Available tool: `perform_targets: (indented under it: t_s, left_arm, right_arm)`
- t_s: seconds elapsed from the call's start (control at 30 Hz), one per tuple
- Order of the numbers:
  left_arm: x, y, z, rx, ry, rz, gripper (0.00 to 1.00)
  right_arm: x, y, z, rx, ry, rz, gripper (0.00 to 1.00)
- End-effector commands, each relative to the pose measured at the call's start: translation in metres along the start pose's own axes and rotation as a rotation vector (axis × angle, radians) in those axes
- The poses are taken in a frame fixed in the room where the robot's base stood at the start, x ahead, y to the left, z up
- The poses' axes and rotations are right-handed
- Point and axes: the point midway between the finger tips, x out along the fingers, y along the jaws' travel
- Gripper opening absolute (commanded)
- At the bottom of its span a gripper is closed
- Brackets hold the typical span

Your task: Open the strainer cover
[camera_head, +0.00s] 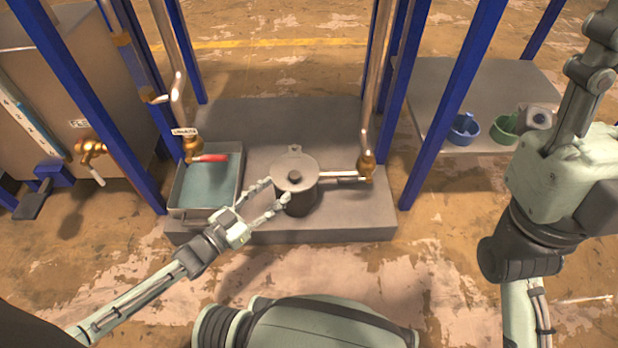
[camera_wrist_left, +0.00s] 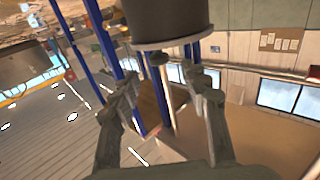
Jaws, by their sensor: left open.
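The strainer (camera_head: 298,200) is a dark grey upright pot on the grey platform. Contact cannot be told. My right gripper (camera_head: 590,70) is partly seen at the upper right, cut off by the frame, far from the strainer.
A tray (camera_head: 207,212) with a red-handled valve (camera_head: 209,158) above it stands left of the strainer. Blue posts (camera_head: 448,105) rise around the platform (camera_head: 345,225). A brass valve (camera_head: 366,164) is on the right pipe.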

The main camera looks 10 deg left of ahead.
Motion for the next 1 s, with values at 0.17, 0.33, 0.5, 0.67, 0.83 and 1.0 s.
perform_targets:
  t_s: [0.17, 0.33, 0.5, 0.67, 0.83, 1.0]
  left_arm:
    - [0.017, 0.001, -0.002, 0.0, 0.016, 0.008, 0.46]
    - [0.045, 0.001, -0.001, 0.0, 0.015, 0.008, 0.46]
    - [0.067, 0.001, -0.002, 0.0, 0.014, 0.007, 0.46]
    - [0.076, 0.001, -0.002, 0.001, 0.011, 0.007, 0.46]
    - [0.077, 0.001, -0.002, 0.0, 0.01, 0.007, 0.46]
    - [0.077, 0.001, -0.003, 0.0, 0.011, 0.007, 0.35]
  right_arm:
    - [0.0, -0.001, -0.006, 0.001, 0.034, -0.009, 0.4]
    - [0.0, -0.002, -0.004, -0.003, 0.043, -0.026, 0.4]
    - [0.001, -0.003, -0.003, -0.007, 0.051, -0.04, 0.4]
    - [0.003, -0.003, -0.002, -0.009, 0.054, -0.047, 0.4]
    - [0.003, -0.003, -0.002, -0.009, 0.053, -0.048, 0.4]
    - [0.003, -0.003, -0.002, -0.009, 0.053, -0.048, 0.4]
